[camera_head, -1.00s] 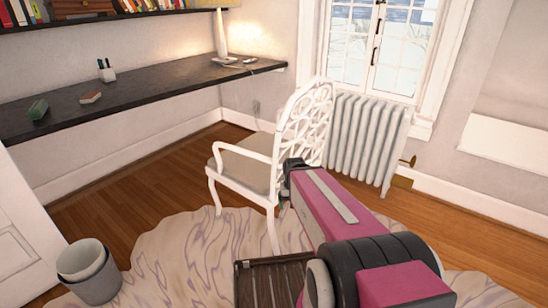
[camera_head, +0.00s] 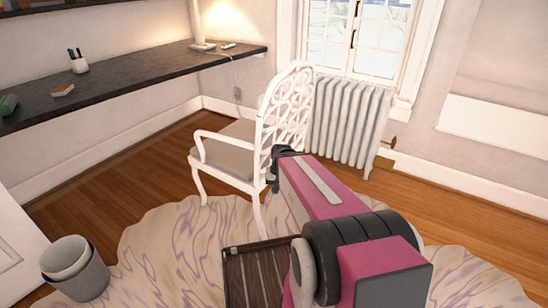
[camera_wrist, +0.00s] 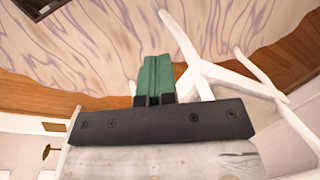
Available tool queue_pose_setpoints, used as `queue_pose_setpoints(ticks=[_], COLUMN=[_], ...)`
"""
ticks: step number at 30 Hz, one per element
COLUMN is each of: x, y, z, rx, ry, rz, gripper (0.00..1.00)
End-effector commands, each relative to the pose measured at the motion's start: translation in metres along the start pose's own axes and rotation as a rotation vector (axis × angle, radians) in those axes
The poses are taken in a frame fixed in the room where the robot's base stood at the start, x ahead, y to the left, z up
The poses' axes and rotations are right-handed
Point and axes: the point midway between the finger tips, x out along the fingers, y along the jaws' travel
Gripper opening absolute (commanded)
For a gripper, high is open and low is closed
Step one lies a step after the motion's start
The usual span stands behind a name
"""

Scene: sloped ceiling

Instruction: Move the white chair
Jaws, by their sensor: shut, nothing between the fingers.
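The white chair (camera_head: 228,158) stands upright near the middle of the head view, with an openwork back, armrests and a beige seat. My gripper shows in the wrist view (camera_wrist: 153,72) with its green fingers together and nothing between them. In the head view, the dark end of my pink arm is at the near right side of the chair, by the lower back. White bars of the chair (camera_wrist: 230,78) run just right of the fingers in the wrist view. Whether the fingers touch the chair I cannot tell.
A dark wall desk (camera_head: 135,78) runs along the left behind the chair. A white radiator (camera_head: 352,122) stands under the window, behind the chair. A bin (camera_head: 88,278) stands at lower left. A pale patterned rug (camera_head: 165,245) covers the near floor. Bare wood floor (camera_head: 445,215) lies right.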

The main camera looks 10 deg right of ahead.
Motion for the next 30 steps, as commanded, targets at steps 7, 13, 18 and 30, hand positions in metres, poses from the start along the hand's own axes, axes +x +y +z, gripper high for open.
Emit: queue_pose_setpoints(ticks=[7, 13, 18, 30], x=[0.046, 0.072, 0.086, 0.101], y=[0.011, 0.039, 0.083, 0.203], z=[-0.064, -0.124, -0.177, -0.248], rx=[0.453, 0.864, 1.188, 1.619], ry=[-0.111, -0.244, -0.382, -0.673], rz=[-0.356, -0.694, -0.996, -1.552], gripper=[0.00, 0.00, 0.00, 0.00])
